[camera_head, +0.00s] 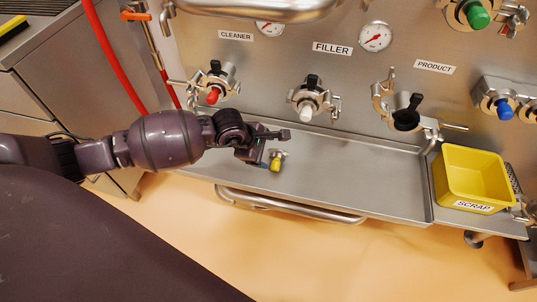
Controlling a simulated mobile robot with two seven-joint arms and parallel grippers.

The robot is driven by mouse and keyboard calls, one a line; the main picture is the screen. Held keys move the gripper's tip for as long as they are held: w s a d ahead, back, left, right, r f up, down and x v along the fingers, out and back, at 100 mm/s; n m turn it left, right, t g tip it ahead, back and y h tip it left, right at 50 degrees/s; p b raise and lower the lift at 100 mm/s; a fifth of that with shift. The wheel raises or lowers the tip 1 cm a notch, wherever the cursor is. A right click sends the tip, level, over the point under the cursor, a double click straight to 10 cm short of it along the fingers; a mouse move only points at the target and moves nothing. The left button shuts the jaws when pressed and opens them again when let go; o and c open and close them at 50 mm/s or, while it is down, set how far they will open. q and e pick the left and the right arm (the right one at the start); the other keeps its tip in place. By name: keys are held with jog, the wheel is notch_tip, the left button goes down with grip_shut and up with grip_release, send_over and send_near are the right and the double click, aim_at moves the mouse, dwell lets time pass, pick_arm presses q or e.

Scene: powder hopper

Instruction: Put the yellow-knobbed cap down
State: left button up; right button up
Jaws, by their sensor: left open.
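The yellow-knobbed cap (276,162) sits on the steel tray (340,172) below the panel, left of the tray's middle, with its yellow knob toward the front edge. My left gripper (274,148) comes in from the left and is open right beside the cap, one finger beyond it and the other close to its left side. The hand hides part of the cap's surroundings, and I cannot tell whether a finger touches it. My right gripper is not in view.
The panel carries a red-knobbed port (213,95) under CLEANER, a white-knobbed port (306,107) under FILLER, and a dark port (406,119) with a loose-hanging clamp under PRODUCT. A yellow SCRAP bin (474,174) stands at right. The tray's middle is clear.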

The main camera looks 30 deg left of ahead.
pick_arm(q)
jog(key=v, duration=0.3)
jog(key=shift+p, duration=0.3)
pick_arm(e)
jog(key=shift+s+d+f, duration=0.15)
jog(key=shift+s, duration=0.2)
pick_arm(q)
jog(key=shift+f, duration=0.1)
